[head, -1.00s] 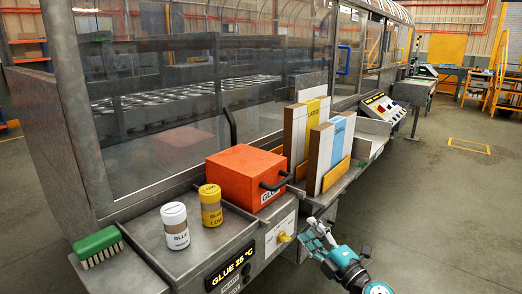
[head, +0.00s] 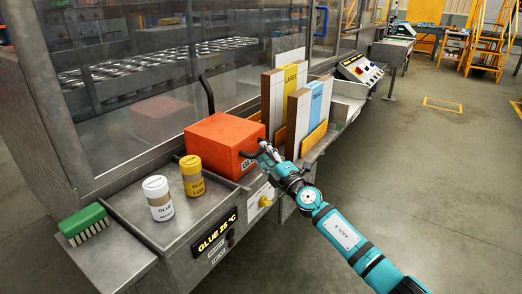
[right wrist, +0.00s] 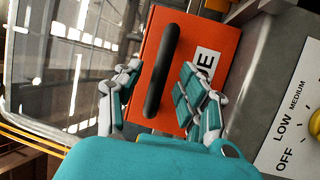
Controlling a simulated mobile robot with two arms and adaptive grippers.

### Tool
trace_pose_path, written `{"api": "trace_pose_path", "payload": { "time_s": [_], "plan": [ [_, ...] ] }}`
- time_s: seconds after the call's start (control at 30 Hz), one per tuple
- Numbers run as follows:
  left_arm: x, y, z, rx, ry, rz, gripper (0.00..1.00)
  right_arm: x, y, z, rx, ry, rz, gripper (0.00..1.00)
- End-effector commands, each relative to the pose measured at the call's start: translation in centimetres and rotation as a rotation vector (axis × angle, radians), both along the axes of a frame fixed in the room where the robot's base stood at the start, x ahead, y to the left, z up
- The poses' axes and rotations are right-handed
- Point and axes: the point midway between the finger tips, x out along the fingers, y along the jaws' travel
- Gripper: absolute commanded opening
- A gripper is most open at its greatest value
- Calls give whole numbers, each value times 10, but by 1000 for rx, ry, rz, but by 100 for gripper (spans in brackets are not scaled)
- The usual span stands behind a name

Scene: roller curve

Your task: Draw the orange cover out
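The orange cover (head: 222,143) is a box-like block with part of a "GLUE" label on its front. It sits on the metal ledge of the machine, and also fills the middle of the right wrist view (right wrist: 205,38). A black bar handle (right wrist: 161,72) stands out from its front face. My right gripper (head: 266,153) is at that handle. In the right wrist view its fingers are spread apart, one on each side of the handle, with gaps visible between. My left gripper is not in view.
A white jar (head: 158,198) and a yellow jar (head: 192,176) stand on the metal tray left of the cover. A green brush (head: 83,222) lies further left. Upright cartons (head: 298,115) stand close to the cover's right. A yellow knob (head: 265,201) sits on the panel below.

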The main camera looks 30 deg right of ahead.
Motion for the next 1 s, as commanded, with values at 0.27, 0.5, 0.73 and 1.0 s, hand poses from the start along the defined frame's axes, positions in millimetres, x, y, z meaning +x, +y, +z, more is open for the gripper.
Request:
{"api": "trace_pose_path", "payload": {
  "time_s": [0.27,0.5,0.73,1.0],
  "plan": [
    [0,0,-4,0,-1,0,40,22,0,3,1,0,-1,40],
    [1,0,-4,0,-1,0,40,22,0,3,0,1,0,40],
    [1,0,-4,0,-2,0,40,22,0,3,1,0,0,14],
    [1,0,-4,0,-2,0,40,22,0,3,0,0,0,0]
  ]
}}
